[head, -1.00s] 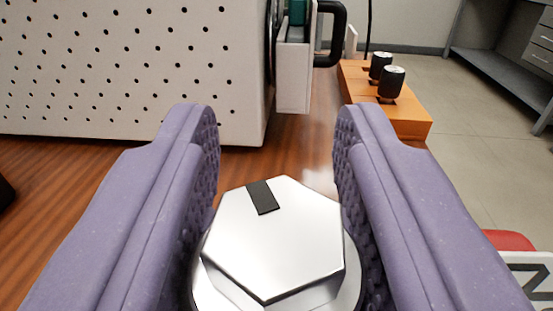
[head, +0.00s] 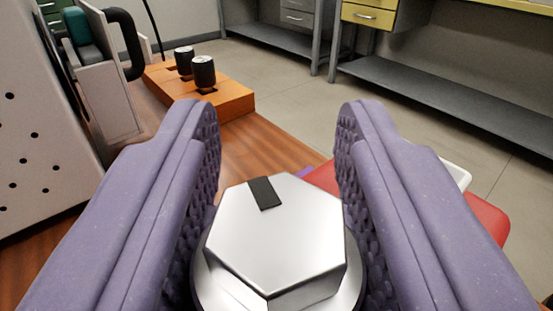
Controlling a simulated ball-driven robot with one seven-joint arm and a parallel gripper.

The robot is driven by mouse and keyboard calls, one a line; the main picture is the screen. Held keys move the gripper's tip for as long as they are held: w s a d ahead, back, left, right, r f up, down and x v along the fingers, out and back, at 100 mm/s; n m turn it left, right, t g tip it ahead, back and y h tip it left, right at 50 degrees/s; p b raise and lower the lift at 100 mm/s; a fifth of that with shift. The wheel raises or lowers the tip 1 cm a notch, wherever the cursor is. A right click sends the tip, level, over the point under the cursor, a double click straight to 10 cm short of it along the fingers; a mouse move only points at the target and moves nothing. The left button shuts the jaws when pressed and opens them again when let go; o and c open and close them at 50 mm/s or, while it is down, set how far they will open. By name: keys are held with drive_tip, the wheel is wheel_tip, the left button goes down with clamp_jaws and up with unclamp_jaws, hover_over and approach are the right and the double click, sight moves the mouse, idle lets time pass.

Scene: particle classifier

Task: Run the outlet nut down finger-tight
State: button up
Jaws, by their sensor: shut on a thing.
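The outlet nut (head: 275,240) is a silver hexagon with a black mark on its top face, low in the middle of the head view. A round silver flange shows below its edge. My gripper (head: 278,125) has two purple textured fingers, one on each side of the nut, and it is shut on the nut. The fingertips reach past the nut. The thread or fitting under the nut is hidden.
A white perforated cabinet (head: 35,130) stands at the left. An orange block (head: 232,98) holding black knobbed cylinders (head: 204,72) sits on the wooden table (head: 265,150). A red object (head: 485,212) and a white-rimmed one lie at the right. Grey benches stand beyond open floor.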

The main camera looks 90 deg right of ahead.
drive_tip(key=m+g+y, duration=0.1)
drive_tip(key=m+g, duration=0.1)
drive_tip(key=g, duration=0.1)
drive_tip(key=m+g+y+b, duration=0.1)
drive_tip(key=m+g, duration=0.1)
drive_tip(key=g, duration=0.1)
drive_tip(key=m+g+y, duration=0.1)
drive_tip(key=m+g, duration=0.1)
drive_tip(key=shift+s+a+g, duration=0.1)
drive_tip(key=shift+s+g, duration=0.3)
drive_tip(key=shift+s+a+r+m+g+y+p, duration=0.1)
drive_tip(key=shift+r+m+g+y+p, duration=0.05)
drive_tip(key=shift+m+g+y+p, duration=0.65)
drive_tip(key=shift+g, duration=0.5)
drive_tip(key=shift+m+y, duration=0.3)
drive_tip(key=o, duration=1)
drive_tip(key=shift+s, duration=0.1)
drive_tip(key=shift+c, duration=0.2)
drive_tip(key=shift+f, duration=0.2)
